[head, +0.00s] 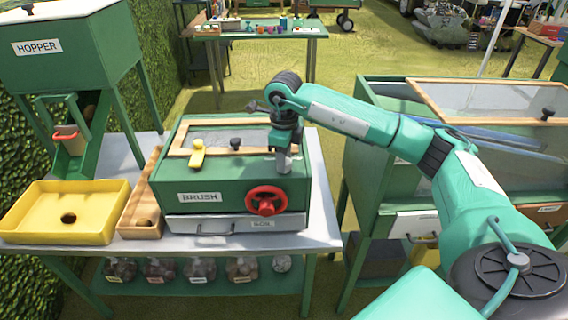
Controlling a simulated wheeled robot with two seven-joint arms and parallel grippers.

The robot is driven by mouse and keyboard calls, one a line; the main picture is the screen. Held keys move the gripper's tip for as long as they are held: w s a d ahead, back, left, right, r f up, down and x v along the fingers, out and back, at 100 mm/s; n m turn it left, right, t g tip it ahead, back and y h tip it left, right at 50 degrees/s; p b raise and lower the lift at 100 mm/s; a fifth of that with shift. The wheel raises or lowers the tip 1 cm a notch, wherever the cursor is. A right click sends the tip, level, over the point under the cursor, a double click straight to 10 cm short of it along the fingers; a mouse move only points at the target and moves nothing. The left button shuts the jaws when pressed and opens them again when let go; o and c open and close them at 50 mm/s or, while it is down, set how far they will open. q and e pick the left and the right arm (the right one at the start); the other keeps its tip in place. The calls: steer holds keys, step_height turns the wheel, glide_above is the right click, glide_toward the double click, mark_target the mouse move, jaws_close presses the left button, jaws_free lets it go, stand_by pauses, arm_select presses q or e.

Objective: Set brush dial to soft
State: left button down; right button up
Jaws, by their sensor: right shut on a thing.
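The green brush box (228,189), labelled BRUSH, stands on the grey-topped table. A red handwheel (266,200) is on its front. My right gripper (284,164) points down at the box's top right and is shut on a small part there, apparently the brush dial. The fingers hide that part, so its setting cannot be read. My left gripper is not in view.
A yellow tray (60,224), a wooden trough (141,217) and the green hopper (75,50) stand left of the box. A drawer (205,224) is below it. Another green machine (394,184) with a framed lid stands at right, beneath my right arm.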

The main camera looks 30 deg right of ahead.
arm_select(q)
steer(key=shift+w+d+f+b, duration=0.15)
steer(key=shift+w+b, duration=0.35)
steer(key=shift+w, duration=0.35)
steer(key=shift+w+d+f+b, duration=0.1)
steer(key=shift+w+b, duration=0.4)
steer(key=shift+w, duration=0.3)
arm_select(e)
steer(key=shift+r+n, duration=0.1)
steer(key=shift+n, duration=1.9)
steer(key=o, duration=1)
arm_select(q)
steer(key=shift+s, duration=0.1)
